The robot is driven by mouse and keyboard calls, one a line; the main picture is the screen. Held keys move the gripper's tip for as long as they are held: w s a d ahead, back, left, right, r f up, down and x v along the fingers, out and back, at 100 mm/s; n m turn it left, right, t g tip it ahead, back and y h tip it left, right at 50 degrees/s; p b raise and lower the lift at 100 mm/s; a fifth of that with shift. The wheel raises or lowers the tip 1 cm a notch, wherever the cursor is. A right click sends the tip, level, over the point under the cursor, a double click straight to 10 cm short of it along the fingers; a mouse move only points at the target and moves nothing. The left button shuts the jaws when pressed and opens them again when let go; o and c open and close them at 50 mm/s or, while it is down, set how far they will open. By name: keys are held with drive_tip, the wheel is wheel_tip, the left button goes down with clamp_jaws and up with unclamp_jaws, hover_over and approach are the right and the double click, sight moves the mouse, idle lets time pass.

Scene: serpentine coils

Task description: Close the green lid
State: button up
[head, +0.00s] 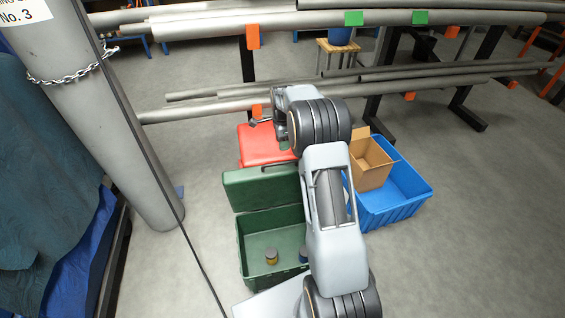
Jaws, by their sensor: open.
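The green lid (262,188) stands raised at the back edge of the green box (243,250), so the box is open. Small round items (271,257) sit inside the box. My arm crosses in front of the box's right side and hides part of it and of the lid's right end. My gripper (256,123) is small in the view, open, beyond the lid and above the red case. It appears apart from the green lid.
A red case (262,146) lies behind the green lid. A blue crate (408,195) with a cardboard box (371,166) stands to the right. Racks of grey pipes (215,105) run across behind. A thick chained cylinder (105,115) stands at left. Floor between cylinder and green box is clear.

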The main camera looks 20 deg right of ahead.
sight(283, 162)
wheel_tip(283, 162, down, 10)
drive_tip(key=shift+r+b, duration=0.2)
drive_tip(key=shift+b, duration=0.6)
clamp_jaws()
